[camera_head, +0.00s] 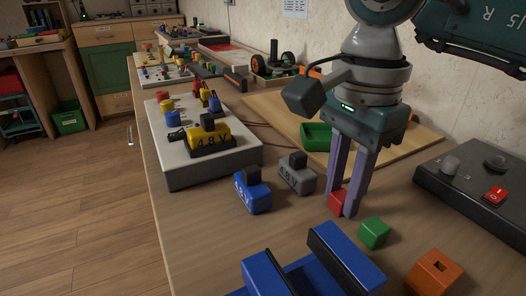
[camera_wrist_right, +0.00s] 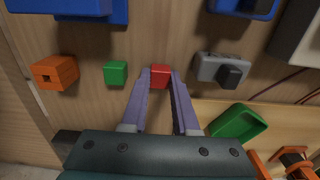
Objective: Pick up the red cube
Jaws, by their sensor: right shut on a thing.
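The red cube (camera_head: 336,201) is between the fingertips of my right gripper (camera_head: 343,205), low over the wooden table. In the right wrist view the red cube (camera_wrist_right: 160,76) sits between both purple fingers (camera_wrist_right: 160,85), which touch its sides. The right gripper is shut on it. I cannot tell whether the cube still touches the table. My left gripper does not show in either view.
A green cube (camera_head: 374,233) and an orange block (camera_head: 434,274) lie to the right. Blue (camera_head: 252,190) and grey (camera_head: 297,174) 4.8 V blocks stand left of the gripper. A green tray (camera_head: 316,136) is behind. A dark box with a red switch (camera_head: 480,180) stands right.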

